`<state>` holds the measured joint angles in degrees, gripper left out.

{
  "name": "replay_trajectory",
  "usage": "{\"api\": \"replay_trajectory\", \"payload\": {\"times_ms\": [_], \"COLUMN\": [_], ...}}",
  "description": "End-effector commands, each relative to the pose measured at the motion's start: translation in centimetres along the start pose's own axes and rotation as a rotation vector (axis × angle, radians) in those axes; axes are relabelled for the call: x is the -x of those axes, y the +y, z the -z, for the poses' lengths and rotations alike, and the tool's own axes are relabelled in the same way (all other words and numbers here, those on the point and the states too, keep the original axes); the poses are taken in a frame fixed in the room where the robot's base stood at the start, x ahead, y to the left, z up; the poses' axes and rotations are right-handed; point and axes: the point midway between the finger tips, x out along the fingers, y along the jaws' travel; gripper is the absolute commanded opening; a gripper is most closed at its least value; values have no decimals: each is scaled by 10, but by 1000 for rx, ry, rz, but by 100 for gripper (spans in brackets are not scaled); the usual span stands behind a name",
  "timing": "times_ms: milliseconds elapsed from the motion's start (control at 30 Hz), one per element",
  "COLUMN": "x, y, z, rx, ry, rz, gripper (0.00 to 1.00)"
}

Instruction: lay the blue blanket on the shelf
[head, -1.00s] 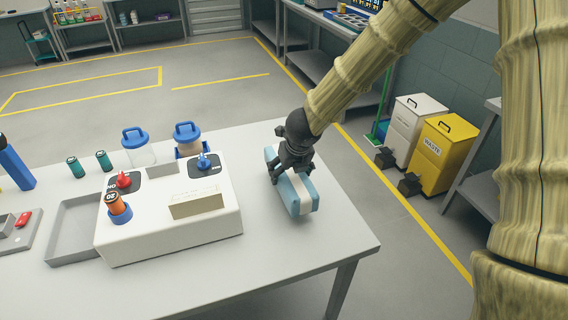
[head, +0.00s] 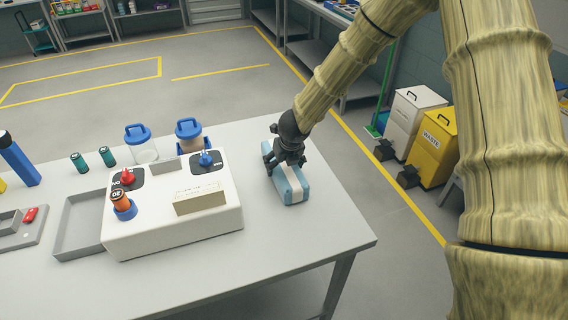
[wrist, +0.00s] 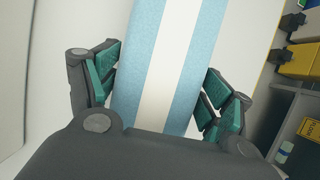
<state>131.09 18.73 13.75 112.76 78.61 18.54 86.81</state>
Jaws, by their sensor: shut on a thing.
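The blue blanket (head: 289,188) is a folded light-blue bundle with a white band along its middle. It is at the right end of the grey table, on the top or just above it; I cannot tell which. My gripper (head: 284,163) comes down over its far part and is shut on it. In the wrist view, the blanket (wrist: 165,70) runs between the two green-padded fingers of my gripper (wrist: 163,95), one on each side. A shelf unit (head: 86,17) stands at the back left, with bottles on it. Which shelf the task means is not clear.
A white box with knobs (head: 175,225) stands left of the blanket on the table (head: 290,240). Two lidded jars (head: 142,148) stand behind it. A white bin (head: 413,118) and a yellow waste bin (head: 433,148) stand on the floor at right. Open floor lies behind the table.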

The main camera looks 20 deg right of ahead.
Motion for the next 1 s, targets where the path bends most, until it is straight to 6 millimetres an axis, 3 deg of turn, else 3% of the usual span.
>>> {"api": "replay_trajectory", "payload": {"times_ms": [433,467,533,1000], "x": [-4,-3,-3,0], "y": [0,0,0,0], "z": [1,1,1,0], "rx": [0,0,0,1], "ry": [-2,-1,-1,-1], "rz": [-1,-1,-1,0], "gripper": [39,86,98,100]}}
